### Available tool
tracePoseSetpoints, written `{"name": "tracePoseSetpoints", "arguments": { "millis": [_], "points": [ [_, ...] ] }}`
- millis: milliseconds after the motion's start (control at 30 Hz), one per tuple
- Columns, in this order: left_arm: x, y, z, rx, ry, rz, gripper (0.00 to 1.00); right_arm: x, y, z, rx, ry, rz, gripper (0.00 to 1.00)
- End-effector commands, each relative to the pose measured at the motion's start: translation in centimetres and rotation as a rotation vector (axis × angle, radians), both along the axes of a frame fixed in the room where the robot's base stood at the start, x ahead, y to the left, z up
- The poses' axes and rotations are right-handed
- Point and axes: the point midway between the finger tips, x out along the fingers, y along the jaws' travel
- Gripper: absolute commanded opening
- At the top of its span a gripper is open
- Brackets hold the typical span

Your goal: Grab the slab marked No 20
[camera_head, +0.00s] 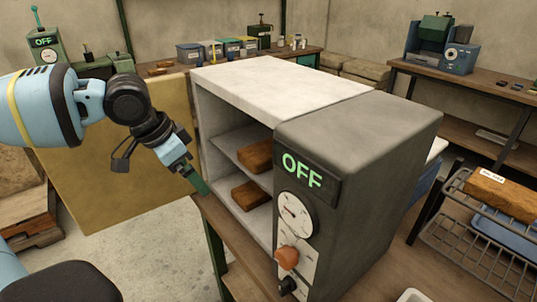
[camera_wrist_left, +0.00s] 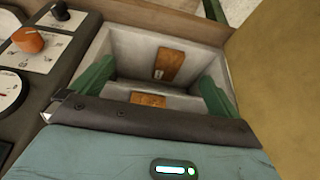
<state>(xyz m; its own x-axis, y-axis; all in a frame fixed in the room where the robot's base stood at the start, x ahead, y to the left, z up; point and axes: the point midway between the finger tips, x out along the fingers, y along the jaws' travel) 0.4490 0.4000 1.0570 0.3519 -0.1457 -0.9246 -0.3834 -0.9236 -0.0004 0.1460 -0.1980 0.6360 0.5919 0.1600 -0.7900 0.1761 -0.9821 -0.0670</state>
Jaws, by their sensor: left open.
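Two brown slabs lie inside the open oven (camera_head: 283,80): an upper slab (camera_head: 256,155) on the shelf and a lower slab (camera_head: 251,193) beneath it. In the left wrist view both show between the fingers, one slab (camera_wrist_left: 170,63) with a small pale label and a nearer slab (camera_wrist_left: 148,100). A third slab (camera_head: 502,192) with a white label sits on the wire rack at right. No label number is legible to me. My left gripper (camera_head: 193,180) is open and empty at the oven's mouth, left of the slabs. My right gripper is not in view.
A large tan panel (camera_head: 110,160) stands upright left of the oven, behind my left arm. The oven's front has a green OFF display (camera_head: 302,170), a dial and an orange knob (camera_head: 287,257). The wire rack (camera_head: 480,235) stands at right.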

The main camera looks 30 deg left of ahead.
Motion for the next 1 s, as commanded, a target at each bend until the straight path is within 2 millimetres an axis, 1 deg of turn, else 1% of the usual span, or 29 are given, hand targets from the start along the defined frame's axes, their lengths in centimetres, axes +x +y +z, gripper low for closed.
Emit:
{"name": "tracePoseSetpoints", "arguments": {
  "millis": [133,233,467,600,700,833,1000],
  "points": [
    [0.4,-0.1,0.0,0.002,0.0,0.001,1.0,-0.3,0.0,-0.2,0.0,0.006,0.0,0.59],
    [1.3,-0.4,-0.2,0.004,0.004,0.001,1.0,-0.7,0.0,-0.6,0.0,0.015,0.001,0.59],
    [4.4,-1.8,-0.3,0.004,0.003,0.0,1.0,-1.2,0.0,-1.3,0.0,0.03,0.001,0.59],
    [6.4,-2.6,-0.2,0.003,0.002,0.002,1.0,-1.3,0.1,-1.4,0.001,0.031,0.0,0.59],
    [7.4,-3.0,-0.1,0.002,0.0,0.002,1.0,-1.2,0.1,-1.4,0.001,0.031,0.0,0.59],
    [8.1,-3.3,0.0,-0.001,-0.001,0.001,1.0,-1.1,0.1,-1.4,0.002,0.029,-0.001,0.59],
    [8.3,-3.3,0.0,-0.001,-0.002,0.001,1.0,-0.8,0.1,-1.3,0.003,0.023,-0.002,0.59]
  ]
}}
